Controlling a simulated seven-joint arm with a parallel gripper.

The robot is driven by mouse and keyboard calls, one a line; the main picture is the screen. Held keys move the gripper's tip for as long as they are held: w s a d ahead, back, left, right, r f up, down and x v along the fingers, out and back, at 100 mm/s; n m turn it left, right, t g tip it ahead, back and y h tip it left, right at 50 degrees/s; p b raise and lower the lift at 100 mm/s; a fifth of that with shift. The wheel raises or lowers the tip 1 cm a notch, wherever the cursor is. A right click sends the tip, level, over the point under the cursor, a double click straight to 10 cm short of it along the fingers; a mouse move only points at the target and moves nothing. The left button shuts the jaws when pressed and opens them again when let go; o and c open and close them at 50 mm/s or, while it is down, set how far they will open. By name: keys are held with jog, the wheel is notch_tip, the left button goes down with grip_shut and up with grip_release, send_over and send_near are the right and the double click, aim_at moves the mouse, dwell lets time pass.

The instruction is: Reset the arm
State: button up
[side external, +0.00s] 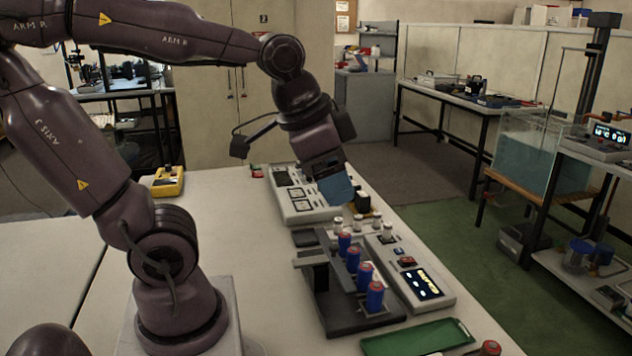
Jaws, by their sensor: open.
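My gripper (347,196) hangs from my arm above the far part of the table, over the instrument panels. It points down and slightly to the right. It is open, and I see nothing held in it, though its fingertips are small and dark in this view. Several blue cylinders with red caps (352,260) stand upright in a row in a dark stepped rack (332,316), to the front of my gripper and apart from it.
A panel with a lit display (422,284) lies right of the rack. A white panel with dials (296,201) lies behind. A green tray (417,338) and a red-knobbed item (490,348) are at the front. A yellow device (168,181) sits at the back left.

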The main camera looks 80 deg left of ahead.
jog(key=s+d+n, duration=0.2)
jog(key=s, duration=0.1)
jog(key=shift+t+h, duration=0.4)
dwell(1.1)
